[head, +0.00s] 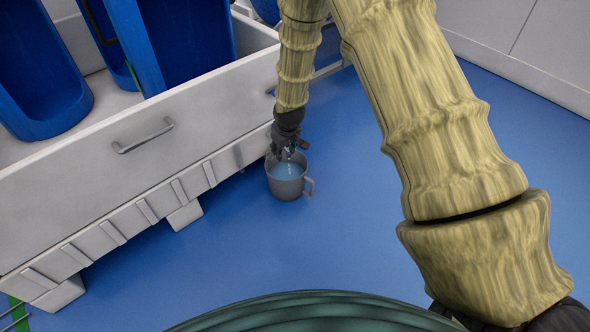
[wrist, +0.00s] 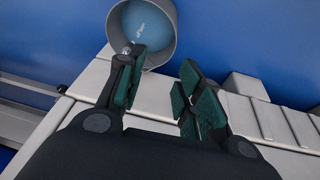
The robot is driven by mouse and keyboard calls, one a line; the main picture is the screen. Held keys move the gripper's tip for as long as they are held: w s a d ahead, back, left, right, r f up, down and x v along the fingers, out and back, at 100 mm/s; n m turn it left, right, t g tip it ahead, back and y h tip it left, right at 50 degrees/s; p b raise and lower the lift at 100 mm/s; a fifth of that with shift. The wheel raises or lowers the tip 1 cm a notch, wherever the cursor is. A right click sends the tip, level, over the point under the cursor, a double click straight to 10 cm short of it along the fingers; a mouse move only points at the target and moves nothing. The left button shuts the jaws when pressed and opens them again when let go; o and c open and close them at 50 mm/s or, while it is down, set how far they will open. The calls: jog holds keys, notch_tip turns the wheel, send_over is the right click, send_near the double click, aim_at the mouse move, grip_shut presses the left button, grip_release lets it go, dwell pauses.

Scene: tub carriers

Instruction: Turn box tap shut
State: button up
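The light grey box (head: 190,110) stands on the left in the head view, its side wall also filling the lower part of the wrist view (wrist: 255,115). I cannot clearly make out its tap; it seems hidden behind my gripper. A small round metallic piece (wrist: 127,50) shows beside the left finger. My gripper (head: 284,148) points down by the box's right end, just above a grey mug (head: 287,188). In the wrist view my gripper (wrist: 166,88) is open, its green-padded fingers apart with nothing visible held. The mug (wrist: 168,52) holds light blue water with a white streak.
Blue tubs (head: 180,45) stand in the box. A handle (head: 143,140) sticks out of its long wall, and feet (head: 185,215) show below. The blue floor (head: 290,250) is clear in front and right of the mug. A white cabinet (head: 530,40) stands at the upper right.

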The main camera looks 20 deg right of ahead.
jog(key=s+a+m+g+p, duration=0.1)
jog(key=s+p, duration=0.8)
jog(key=s, duration=0.4)
jog(key=shift+r, duration=0.45)
